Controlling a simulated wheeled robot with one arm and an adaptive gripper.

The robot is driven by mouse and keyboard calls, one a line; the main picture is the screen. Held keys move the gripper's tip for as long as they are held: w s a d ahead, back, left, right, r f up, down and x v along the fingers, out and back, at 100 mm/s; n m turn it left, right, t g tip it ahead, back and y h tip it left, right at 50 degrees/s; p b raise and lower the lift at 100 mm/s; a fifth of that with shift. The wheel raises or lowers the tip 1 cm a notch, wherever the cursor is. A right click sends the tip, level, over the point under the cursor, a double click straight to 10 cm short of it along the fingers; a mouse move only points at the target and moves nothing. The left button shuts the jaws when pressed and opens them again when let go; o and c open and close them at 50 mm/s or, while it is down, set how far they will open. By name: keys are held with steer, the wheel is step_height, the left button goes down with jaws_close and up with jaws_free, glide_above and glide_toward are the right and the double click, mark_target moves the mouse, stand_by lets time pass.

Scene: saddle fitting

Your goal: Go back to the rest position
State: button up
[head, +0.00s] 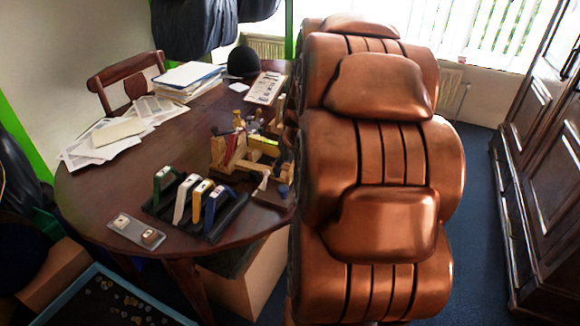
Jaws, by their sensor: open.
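My copper-coloured arm fills the middle right of the head view. My gripper is not to be seen; the arm may hide it. On the dark round wooden table (96,205) stands a wooden fitting stand (232,150) with yellow, red and green parts, partly hidden by my arm on its right. In front of it a black rack (222,222) holds several upright tools with green, white, yellow and blue handles. A grey plate (122,228) with two small pieces lies at the table's front edge.
Loose papers (92,150), a stack of folders (188,76) and a black helmet (243,61) lie on the table. A wooden chair (112,75) stands behind it. A dark wooden cabinet (540,150) stands at the right. Blue floor (482,200) is clear between cabinet and arm.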

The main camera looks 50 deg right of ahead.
stand_by(0.7)
steer(key=s+a+r+n+g+y+p, duration=0.1)
steer(key=s+a+r+p, duration=0.1)
steer(key=a, duration=0.8)
steer(key=s+a+r+n+g+y+p, duration=0.1)
steer(key=s+a+n, duration=0.1)
steer(key=a, duration=0.7)
steer(key=s+a+r+n+g+p, duration=0.1)
steer(key=s+a+g, duration=0.1)
steer(key=s+a, duration=0.3)
steer(key=s+a+r+n+g+p, duration=0.1)
steer(key=s+a+p, duration=0.1)
steer(key=s+a, duration=0.4)
steer(key=s, duration=0.4)
steer(key=shift+s+a+r+g+p, duration=0.2)
steer(key=shift+r+g+p, duration=0.1)
steer(key=shift+g, duration=0.1)
